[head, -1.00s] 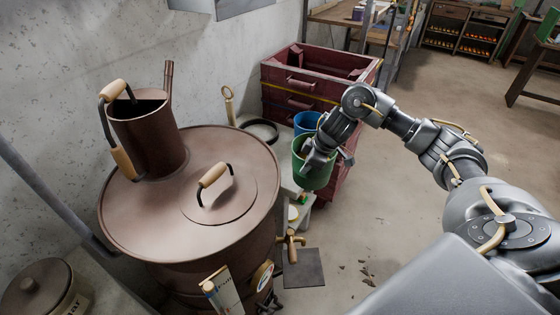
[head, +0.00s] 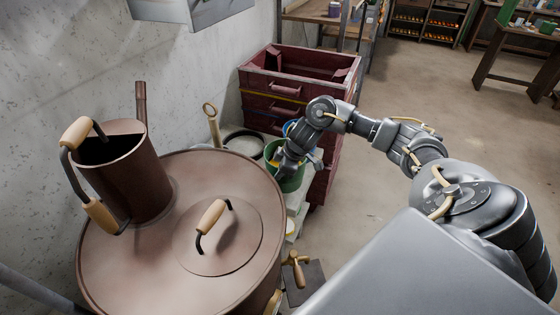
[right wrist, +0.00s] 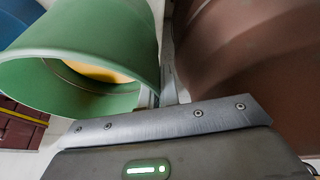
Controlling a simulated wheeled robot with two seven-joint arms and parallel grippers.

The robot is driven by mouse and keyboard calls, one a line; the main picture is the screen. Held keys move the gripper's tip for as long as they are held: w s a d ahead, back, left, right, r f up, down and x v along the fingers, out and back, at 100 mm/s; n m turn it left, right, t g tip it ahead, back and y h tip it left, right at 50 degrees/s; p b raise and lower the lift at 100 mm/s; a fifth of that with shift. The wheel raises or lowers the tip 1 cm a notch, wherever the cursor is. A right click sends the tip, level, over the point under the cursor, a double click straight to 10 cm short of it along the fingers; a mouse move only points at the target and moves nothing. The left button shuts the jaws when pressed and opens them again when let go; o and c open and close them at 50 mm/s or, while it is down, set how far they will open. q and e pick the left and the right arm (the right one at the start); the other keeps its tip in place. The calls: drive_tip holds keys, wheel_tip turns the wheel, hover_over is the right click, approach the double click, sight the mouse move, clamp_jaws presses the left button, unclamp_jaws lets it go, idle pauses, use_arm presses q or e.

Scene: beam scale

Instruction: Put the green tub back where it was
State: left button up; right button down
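The green tub (head: 292,181) is in the middle of the head view, beside the big brown drum. In the right wrist view the green tub (right wrist: 120,50) is large and its mouth faces the camera; something yellow-orange shows inside. My right gripper (head: 285,165) is at the tub's near rim and is shut on its wall; one finger shows beside the wall in the wrist view. The tub's base is partly hidden, and I cannot tell whether it touches anything below. My left gripper is not in view.
The brown drum (head: 150,265) with a lidded top and a handled can (head: 125,175) fills the left. A blue tub (head: 289,127) is behind the green one. A dark red drawer chest (head: 345,75) stands behind. White stepped blocks (head: 297,200) are below. Open floor lies right.

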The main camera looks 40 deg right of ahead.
sight(278, 182)
drive_tip(key=shift+w+a+f, duration=0.1)
drive_tip(key=shift+w+f, duration=0.8)
drive_tip(key=shift+w, duration=0.25)
drive_tip(key=shift+s+f, duration=0.75)
drive_tip(key=shift+f, duration=0.6)
drive_tip(key=shift+w+f, duration=0.15)
drive_tip(key=shift+f, duration=0.05)
drive_tip(key=shift+w+f, duration=0.1)
drive_tip(key=shift+w, duration=0.1)
drive_tip(key=shift+s+f, duration=0.1)
drive_tip(key=shift+s, duration=0.05)
drive_tip(key=c, duration=1.9)
unclamp_jaws()
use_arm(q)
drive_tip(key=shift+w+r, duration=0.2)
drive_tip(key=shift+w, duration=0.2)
use_arm(e)
drive_tip(key=shift+o, duration=1.3)
